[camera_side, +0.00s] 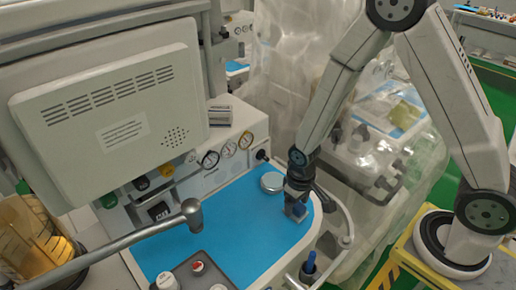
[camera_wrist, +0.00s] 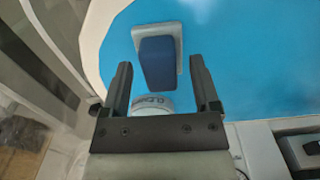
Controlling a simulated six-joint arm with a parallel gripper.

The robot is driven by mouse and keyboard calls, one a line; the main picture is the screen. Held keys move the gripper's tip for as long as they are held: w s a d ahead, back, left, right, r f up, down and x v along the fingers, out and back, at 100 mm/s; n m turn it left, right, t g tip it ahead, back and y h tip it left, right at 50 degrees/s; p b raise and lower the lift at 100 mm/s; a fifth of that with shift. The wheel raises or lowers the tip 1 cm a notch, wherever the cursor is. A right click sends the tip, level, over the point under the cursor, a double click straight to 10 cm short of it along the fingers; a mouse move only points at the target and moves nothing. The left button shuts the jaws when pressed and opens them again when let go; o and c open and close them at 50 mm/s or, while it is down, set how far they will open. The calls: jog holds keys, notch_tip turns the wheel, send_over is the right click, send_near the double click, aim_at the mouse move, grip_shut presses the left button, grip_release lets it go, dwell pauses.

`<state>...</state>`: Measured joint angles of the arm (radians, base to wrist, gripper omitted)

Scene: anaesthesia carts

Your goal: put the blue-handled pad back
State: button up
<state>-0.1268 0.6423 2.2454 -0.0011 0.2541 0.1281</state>
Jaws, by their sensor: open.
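The pad (camera_wrist: 179,48) is a light grey plate with a dark blue block handle (camera_wrist: 155,62). It lies on the bright blue mat (camera_wrist: 250,70). It also shows in the side view as a small blue-and-grey piece (camera_side: 297,211) near the mat's right end. My gripper (camera_wrist: 160,66) is open above it, pointing down. In the wrist view the handle appears between and slightly beyond the two fingertips. I cannot tell whether the fingers touch it. In the side view my gripper (camera_side: 297,190) partly hides the pad.
A round white-lidded tin (camera_side: 272,182) stands on the mat close to my gripper. A blue-handled item stands in a holder (camera_side: 309,268) at the front right. A grey tray (camera_side: 190,278) with small jars is at the front. A metal arm (camera_side: 150,228) crosses the left. The mat's middle is clear.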

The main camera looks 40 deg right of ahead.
notch_tip(320, 180, up, 12)
jog(key=shift+f, duration=0.2)
dwell(0.6)
dwell(0.5)
jog(key=s+d+r+t, duration=0.2)
jog(key=s+d, duration=0.2)
jog(key=shift+s+t, duration=0.15)
jog(key=shift+t, duration=0.15)
jog(key=shift+r, duration=0.1)
dwell(1.2)
